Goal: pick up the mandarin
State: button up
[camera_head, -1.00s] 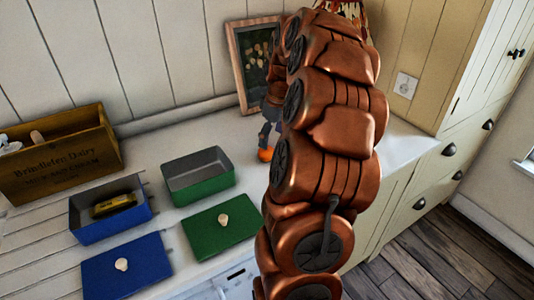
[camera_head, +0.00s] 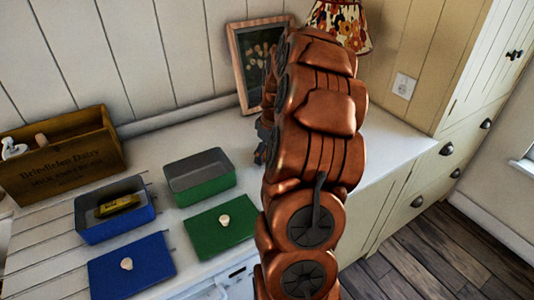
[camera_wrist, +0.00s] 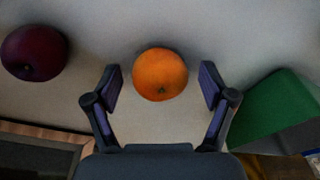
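The mandarin (camera_wrist: 160,74) is a round orange fruit on the pale worktop in the wrist view. My gripper (camera_wrist: 160,88) is open, with one finger on each side of the mandarin. A gap shows between the fruit and each finger. In the head view, my copper-coloured arm hides the mandarin, and only a dark bit of the gripper shows at the arm's left edge.
A dark purple fruit (camera_wrist: 35,53) lies left of the mandarin in the wrist view. A green box (camera_head: 199,178), a blue box (camera_head: 115,210) holding a yellow item, two lids, a wooden crate (camera_head: 62,158) and a picture frame (camera_head: 240,68) stand around.

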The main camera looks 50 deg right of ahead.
aim_at(267, 149)
jog(key=c, duration=1.2)
jog(key=shift+o, duration=0.2)
jog(key=shift+r, duration=0.15)
jog(key=shift+d+r+b, duration=0.1)
jog(key=shift+r+b, duration=0.8)
jog(key=shift+r, duration=0.7)
jog(key=s+a+b, duration=0.1)
jog(key=s+a, duration=0.1)
jog(key=a, duration=0.2)
jog(key=s+a+r+b, duration=0.1)
jog(key=s+a, duration=0.2)
jog(key=a, duration=0.2)
jog(key=s+a+b, duration=0.2)
jog(key=a, duration=0.3)
jog(key=shift+s+a+r, duration=0.2)
jog(key=shift+r, duration=0.1)
